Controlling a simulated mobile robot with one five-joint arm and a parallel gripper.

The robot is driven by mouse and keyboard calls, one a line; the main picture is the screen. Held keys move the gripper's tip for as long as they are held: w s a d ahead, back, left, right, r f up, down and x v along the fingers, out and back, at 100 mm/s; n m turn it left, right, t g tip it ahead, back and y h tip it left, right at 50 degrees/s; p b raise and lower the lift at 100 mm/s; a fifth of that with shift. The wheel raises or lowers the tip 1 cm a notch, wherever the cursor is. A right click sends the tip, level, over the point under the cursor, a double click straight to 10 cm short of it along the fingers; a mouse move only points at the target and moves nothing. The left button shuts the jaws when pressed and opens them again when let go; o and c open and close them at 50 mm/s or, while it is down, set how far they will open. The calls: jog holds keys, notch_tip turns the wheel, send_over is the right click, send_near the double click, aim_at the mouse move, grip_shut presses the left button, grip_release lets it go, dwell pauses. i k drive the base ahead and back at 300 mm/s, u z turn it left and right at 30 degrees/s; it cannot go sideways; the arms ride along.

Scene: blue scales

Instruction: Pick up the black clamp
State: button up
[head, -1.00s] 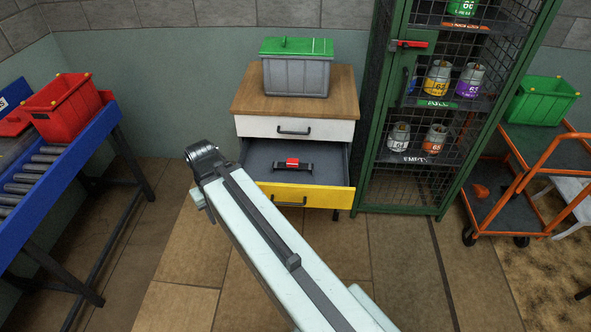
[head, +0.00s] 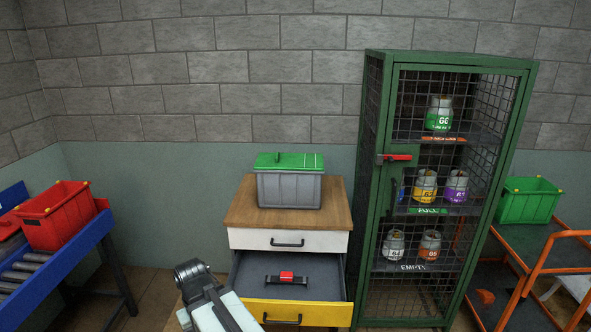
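A black bar-shaped tool with a red block at its middle, which looks like the black clamp (head: 287,279), lies in the open drawer (head: 325,290) of the cabinet. The drawer has a dark grey inside and a yellow front with a black handle. My arm shows at the bottom of the head view, left of the drawer, with a dark joint at its upper end. My gripper is not in view, so its state does not show.
A grey box with a green lid (head: 290,185) stands on the wooden cabinet top (head: 240,212). A green mesh cage (head: 372,160) with several gas cylinders stands right of the cabinet. A red crate (head: 58,222) sits on the blue roller conveyor (head: 75,248) at left. An orange cart (head: 530,285) stands at right.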

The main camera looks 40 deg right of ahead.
aim_at(286, 277)
jog(key=u, duration=3.25)
jog(key=k, duration=2.55)
jog(key=z, duration=0.55)
jog(key=i, duration=0.5)
